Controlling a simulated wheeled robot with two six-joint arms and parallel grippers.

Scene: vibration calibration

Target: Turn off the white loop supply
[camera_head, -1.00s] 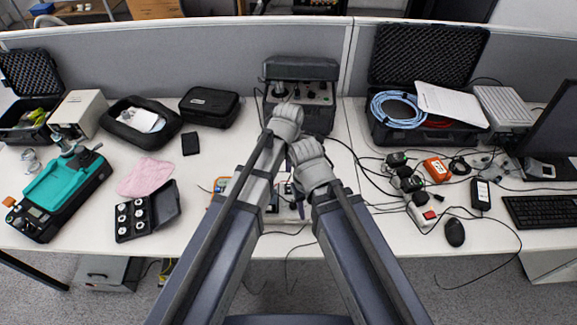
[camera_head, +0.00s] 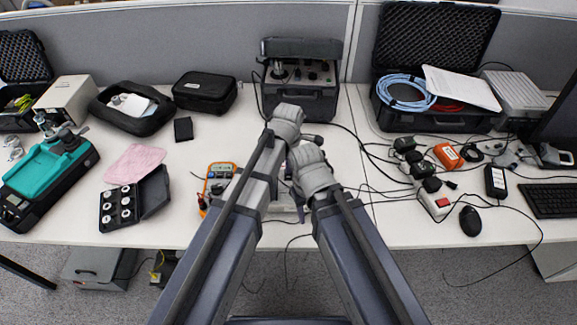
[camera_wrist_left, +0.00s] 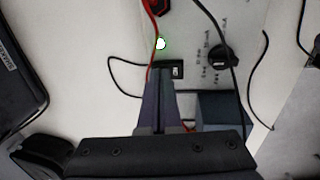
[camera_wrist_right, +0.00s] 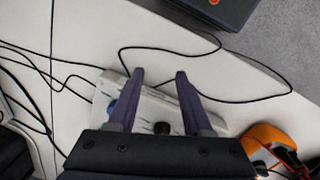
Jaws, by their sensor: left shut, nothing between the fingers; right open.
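The white loop supply shows in the left wrist view as a white panel (camera_wrist_left: 200,25) with a black knob (camera_wrist_left: 222,57), a lit green lamp (camera_wrist_left: 160,44) and a small black rocker switch (camera_wrist_left: 177,72). My left gripper (camera_wrist_left: 161,72) is shut and empty, its tips close beside the switch; I cannot tell whether they touch it. In the right wrist view, a white box (camera_wrist_right: 104,93), apparently the same supply, lies under my right gripper (camera_wrist_right: 159,74), which is open and empty. In the head view my arms hide most of the supply and both fingertips.
An orange multimeter (camera_head: 219,180) lies left of the arms. A black instrument case (camera_head: 300,95) stands behind them. Thin cables (camera_wrist_right: 215,50) run around the supply. To the right are a power strip (camera_head: 432,200) and a mouse (camera_head: 470,221). The desk's front edge is close.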

